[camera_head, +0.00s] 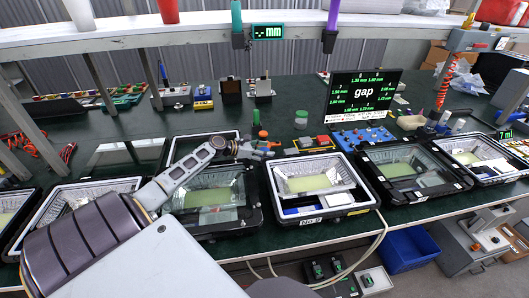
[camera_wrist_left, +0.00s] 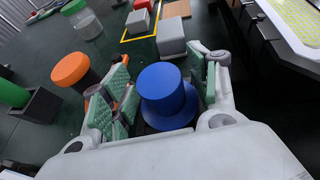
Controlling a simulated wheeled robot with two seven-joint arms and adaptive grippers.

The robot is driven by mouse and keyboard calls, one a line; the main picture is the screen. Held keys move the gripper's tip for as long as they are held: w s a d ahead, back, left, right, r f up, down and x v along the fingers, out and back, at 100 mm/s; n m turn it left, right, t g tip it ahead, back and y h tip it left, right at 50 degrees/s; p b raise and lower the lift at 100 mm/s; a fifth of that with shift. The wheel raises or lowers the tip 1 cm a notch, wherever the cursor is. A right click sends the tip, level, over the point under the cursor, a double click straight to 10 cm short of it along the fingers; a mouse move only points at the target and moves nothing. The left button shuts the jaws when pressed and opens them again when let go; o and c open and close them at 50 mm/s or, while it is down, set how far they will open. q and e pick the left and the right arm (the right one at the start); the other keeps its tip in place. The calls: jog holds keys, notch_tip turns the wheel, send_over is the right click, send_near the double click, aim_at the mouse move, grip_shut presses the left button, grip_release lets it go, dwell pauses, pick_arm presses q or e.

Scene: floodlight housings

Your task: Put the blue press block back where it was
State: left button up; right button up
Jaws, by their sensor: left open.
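The blue press block (camera_wrist_left: 168,92), a round knob on a wider round base, is between the fingers of my left gripper in the left wrist view. My left gripper (camera_head: 262,151) is at the table behind the row of housings in the head view. In the left wrist view its green-padded fingers (camera_wrist_left: 160,82) are apart, one on each side of the block. I cannot tell whether the block rests on the table. My right gripper is not in view.
A yellow-outlined area (camera_wrist_left: 127,37) with a red block (camera_wrist_left: 142,6) lies beyond the fingers, a grey block (camera_wrist_left: 170,38) near it. An orange-capped piece (camera_wrist_left: 70,68) and a green-lidded jar (camera_wrist_left: 87,25) stand left. Open floodlight housings (camera_head: 318,185) line the front edge.

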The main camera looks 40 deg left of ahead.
pick_arm(q)
jog(key=shift+r, duration=0.2)
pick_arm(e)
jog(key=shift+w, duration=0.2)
pick_arm(q)
jog(key=shift+r, duration=0.2)
jog(key=shift+s+a+r, duration=0.2)
jog(key=shift+s, duration=0.2)
jog(key=shift+p+v, duration=0.4)
jog(key=shift+v, duration=1.65)
jog(key=shift+s+a+r, duration=0.25)
jog(key=shift+s+r, duration=0.05)
jog(key=shift+s, duration=0.2)
jog(key=shift+s+a+r, duration=0.2)
jog(key=shift+s+a, duration=0.05)
jog(key=shift+s, duration=0.2)
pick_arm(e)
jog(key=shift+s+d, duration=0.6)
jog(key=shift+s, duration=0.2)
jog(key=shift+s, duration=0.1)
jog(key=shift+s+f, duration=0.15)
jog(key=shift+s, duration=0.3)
